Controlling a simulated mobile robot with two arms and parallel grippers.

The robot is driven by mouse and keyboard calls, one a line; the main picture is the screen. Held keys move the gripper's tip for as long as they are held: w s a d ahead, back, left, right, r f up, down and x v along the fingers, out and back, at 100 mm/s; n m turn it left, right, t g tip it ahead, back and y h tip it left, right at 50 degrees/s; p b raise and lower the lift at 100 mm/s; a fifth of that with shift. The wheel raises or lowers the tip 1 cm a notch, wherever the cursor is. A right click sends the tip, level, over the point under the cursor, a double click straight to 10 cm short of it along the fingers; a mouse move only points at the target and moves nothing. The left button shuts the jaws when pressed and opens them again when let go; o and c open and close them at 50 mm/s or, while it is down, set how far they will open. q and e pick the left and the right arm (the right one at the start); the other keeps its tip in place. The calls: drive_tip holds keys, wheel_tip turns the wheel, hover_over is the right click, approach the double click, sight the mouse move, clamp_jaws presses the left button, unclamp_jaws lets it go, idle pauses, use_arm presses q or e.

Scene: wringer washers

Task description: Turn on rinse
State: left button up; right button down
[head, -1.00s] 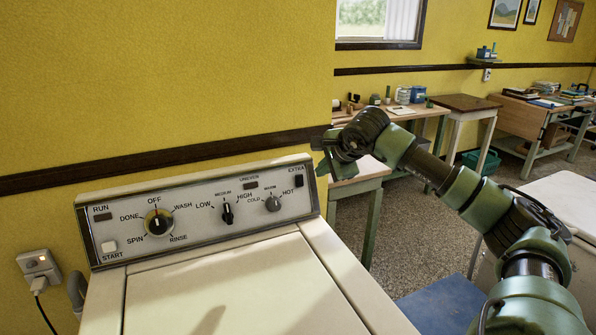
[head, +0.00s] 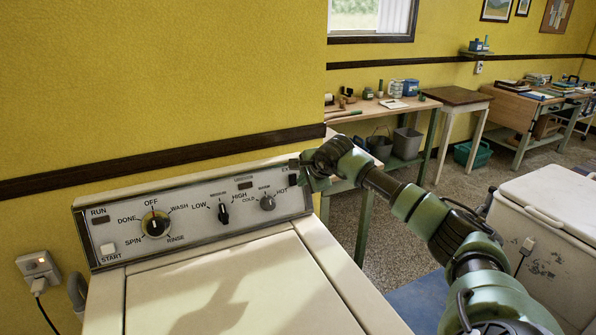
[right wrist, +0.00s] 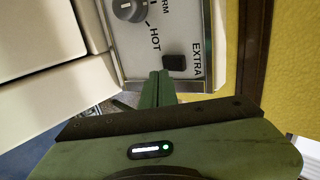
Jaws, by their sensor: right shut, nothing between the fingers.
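The washer (head: 225,290) stands at the lower left with a grey control panel (head: 125,244) along its back. The cycle dial (head: 156,224) is black with a light mark toward OFF; RINSE is lettered at its lower right. A pale START button (head: 108,249) sits at the panel's lower left. My right gripper (head: 303,172) is at the panel's right end, partly covering the EXTRA label. In the right wrist view its closed, empty fingers (right wrist: 158,77) are just beside the dark EXTRA switch (right wrist: 175,63); I cannot tell whether they touch. My left gripper is out of view.
The black speed knob (head: 223,213) and grey temperature knob (head: 267,202) lie between the cycle dial and my right gripper. A white lidded washer (head: 550,240) stands at the right. Workbenches (head: 392,112) line the back wall. The washer's top is clear.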

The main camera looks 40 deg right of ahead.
sight(294, 177)
drive_tip(key=shift+w+d+f+p, duration=0.1)
drive_tip(key=shift+w+d+p, duration=0.1)
drive_tip(key=shift+w, duration=0.35)
drive_tip(key=shift+w+d+p, duration=0.15)
drive_tip(key=shift+w+p, duration=0.1)
drive_tip(key=shift+w, duration=0.35)
drive_tip(key=shift+w+d+f+p, duration=0.1)
drive_tip(key=shift+w+d+p, duration=0.1)
drive_tip(key=shift+w, duration=0.35)
drive_tip(key=shift+r, duration=0.15)
drive_tip(key=shift+w+d+r+g+p, duration=0.1)
drive_tip(key=shift+w+r+g+p, duration=0.15)
drive_tip(key=shift+w+g+p, duration=0.25)
drive_tip(key=shift+f, duration=0.3)
drive_tip(key=shift+r, duration=0.1)
